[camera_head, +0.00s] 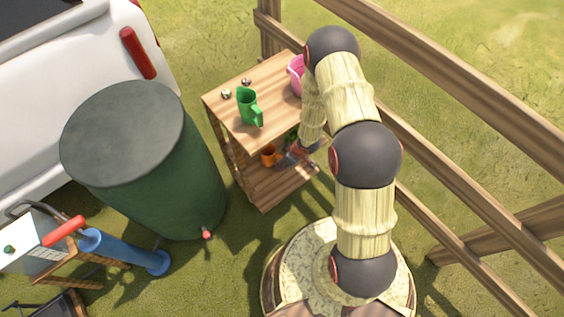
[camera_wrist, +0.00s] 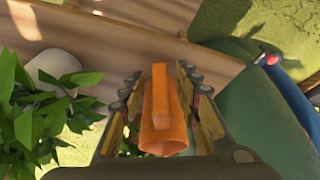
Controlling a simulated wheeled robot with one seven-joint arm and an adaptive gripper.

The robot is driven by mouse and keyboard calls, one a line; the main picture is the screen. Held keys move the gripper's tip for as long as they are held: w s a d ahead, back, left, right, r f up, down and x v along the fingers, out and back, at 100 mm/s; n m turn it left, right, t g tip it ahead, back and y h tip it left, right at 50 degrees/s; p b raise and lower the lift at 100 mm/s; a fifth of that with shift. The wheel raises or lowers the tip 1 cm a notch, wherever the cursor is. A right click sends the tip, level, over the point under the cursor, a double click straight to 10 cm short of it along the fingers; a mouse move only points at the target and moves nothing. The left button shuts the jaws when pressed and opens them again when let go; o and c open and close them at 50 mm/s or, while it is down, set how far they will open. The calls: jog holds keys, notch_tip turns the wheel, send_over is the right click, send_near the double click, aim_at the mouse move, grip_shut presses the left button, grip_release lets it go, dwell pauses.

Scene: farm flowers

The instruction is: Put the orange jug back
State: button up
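The orange jug (camera_head: 269,155) stands on the lower shelf of a small wooden stand. In the wrist view the orange jug (camera_wrist: 164,125) lies between my fingers, its handle facing the camera. My gripper (camera_head: 290,157) reaches in under the stand's top, close to the right side of the jug. In the wrist view my gripper (camera_wrist: 160,75) has its two fingers apart, one on each side of the handle, with gaps visible near the tips. Part of the jug is hidden by the stand's top and my gripper in the head view.
A green jug (camera_head: 247,106) and a pink bucket (camera_head: 296,75) stand on the wooden stand's top (camera_head: 222,104). A green barrel (camera_head: 150,170) is left of the stand. A wooden fence (camera_head: 440,80) runs behind my arm. Leafy plants (camera_wrist: 45,120) are beside my gripper.

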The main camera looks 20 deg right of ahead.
jog(key=p+v, duration=0.5)
jog(key=v, duration=0.7)
dwell(0.4)
